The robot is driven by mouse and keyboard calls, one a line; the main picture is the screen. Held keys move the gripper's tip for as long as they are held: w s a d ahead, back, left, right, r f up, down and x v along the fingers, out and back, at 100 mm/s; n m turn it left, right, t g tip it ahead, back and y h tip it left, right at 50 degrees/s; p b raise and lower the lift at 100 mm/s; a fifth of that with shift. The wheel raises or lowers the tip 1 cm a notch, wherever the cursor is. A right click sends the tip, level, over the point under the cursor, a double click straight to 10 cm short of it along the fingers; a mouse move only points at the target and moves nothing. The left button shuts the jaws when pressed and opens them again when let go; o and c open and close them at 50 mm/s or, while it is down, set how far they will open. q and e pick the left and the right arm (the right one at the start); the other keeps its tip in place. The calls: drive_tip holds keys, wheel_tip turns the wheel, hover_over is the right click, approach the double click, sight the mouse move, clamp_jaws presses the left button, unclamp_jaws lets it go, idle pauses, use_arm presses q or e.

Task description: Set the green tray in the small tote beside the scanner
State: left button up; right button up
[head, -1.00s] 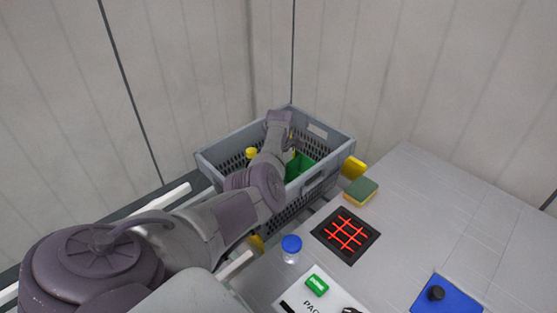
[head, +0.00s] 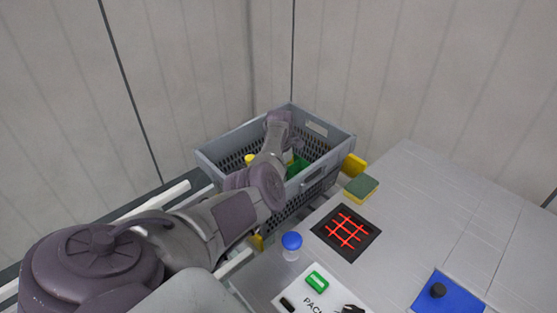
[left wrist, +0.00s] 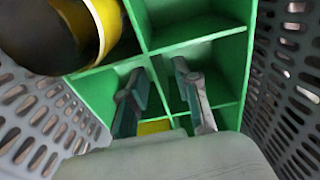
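The green tray (head: 297,169), divided into compartments, sits inside the grey tote (head: 318,180) at the back. It fills much of the left wrist view (left wrist: 200,22). My left gripper (left wrist: 163,80) reaches down into the tote over the tray. Its two fingers stand apart on either side of a green divider, with gaps showing; contact with it is unclear. In the head view my arm hides the fingers and part of the tray. The scanner (head: 346,233), a black square with red lines, lies on the table right of the tote. My right gripper is not in view.
A yellow-and-black cylinder (left wrist: 100,28) stands at the tray's left. Beside the scanner are a green-and-yellow sponge (head: 361,188) and a blue-capped jar (head: 291,246). A white sheet (head: 325,300) and a blue mat (head: 446,297) lie nearer.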

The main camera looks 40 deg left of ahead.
use_arm(q)
wheel_tip(320, 180, up, 13)
drive_tip(key=shift+r, duration=0.15)
idle(0.4)
drive_tip(key=shift+d, duration=0.1)
idle(1.3)
